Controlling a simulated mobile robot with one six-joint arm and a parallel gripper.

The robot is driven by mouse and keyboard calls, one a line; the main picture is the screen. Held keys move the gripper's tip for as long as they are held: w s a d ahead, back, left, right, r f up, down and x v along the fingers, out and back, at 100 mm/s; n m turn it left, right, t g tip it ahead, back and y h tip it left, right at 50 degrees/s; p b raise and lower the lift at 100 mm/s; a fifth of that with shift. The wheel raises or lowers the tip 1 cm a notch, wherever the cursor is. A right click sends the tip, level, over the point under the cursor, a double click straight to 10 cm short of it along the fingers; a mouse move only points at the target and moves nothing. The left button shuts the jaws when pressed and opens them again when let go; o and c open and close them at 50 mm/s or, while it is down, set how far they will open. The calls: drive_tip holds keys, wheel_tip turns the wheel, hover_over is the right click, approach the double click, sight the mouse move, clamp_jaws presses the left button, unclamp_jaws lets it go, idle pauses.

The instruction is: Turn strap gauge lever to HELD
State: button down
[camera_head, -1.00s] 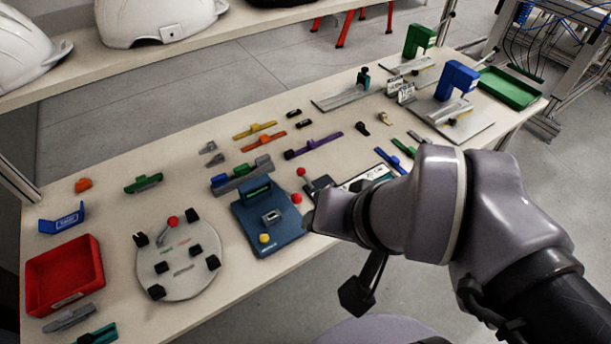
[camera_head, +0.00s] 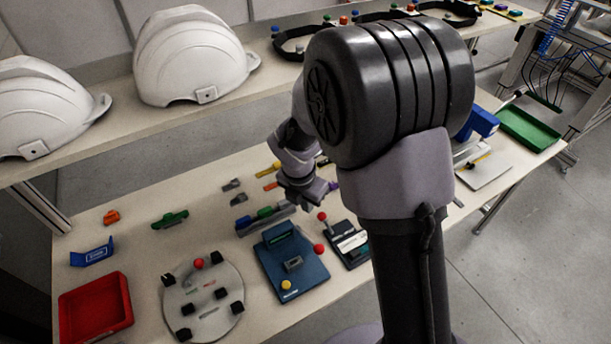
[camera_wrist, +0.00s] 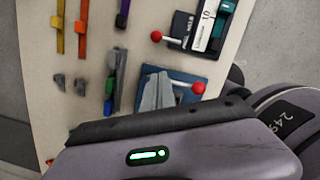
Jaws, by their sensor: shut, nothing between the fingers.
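A black device (camera_head: 350,243) with a white printed plate carries a lever with a red ball knob (camera_head: 322,216) at its left end. It also shows in the wrist view (camera_wrist: 210,30), knob at its left. Beside it, a blue box (camera_head: 290,262) has a red ball knob (camera_head: 318,249) on its right side and a yellow button. I cannot tell which is the strap gauge; no HELD mark is readable. My gripper (camera_head: 312,200) is shut and empty, above the table behind these devices. In the wrist view its grey fingers (camera_wrist: 157,90) cover part of the blue box.
A round grey plate (camera_head: 203,300) with black knobs and a red tray (camera_head: 95,308) are at left. Small coloured parts lie behind the blue box. White helmets (camera_head: 190,55) stand on the back shelf. A green tray (camera_head: 530,128) is far right.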

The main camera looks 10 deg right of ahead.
drive_tip(key=shift+s, duration=0.15)
drive_tip(key=shift+f, duration=0.15)
drive_tip(key=b, duration=0.5)
approach(327, 223)
drive_tip(key=a+f, duration=0.4)
drive_tip(key=shift+s+f, duration=0.1)
drive_tip(key=shift+s, duration=0.15)
drive_tip(key=w+d+f, duration=0.1)
drive_tip(key=w+d+b, duration=0.1)
drive_tip(key=shift+w+d+f, duration=0.25)
drive_tip(key=shift+w+f, duration=0.05)
drive_tip(key=shift+f, duration=0.05)
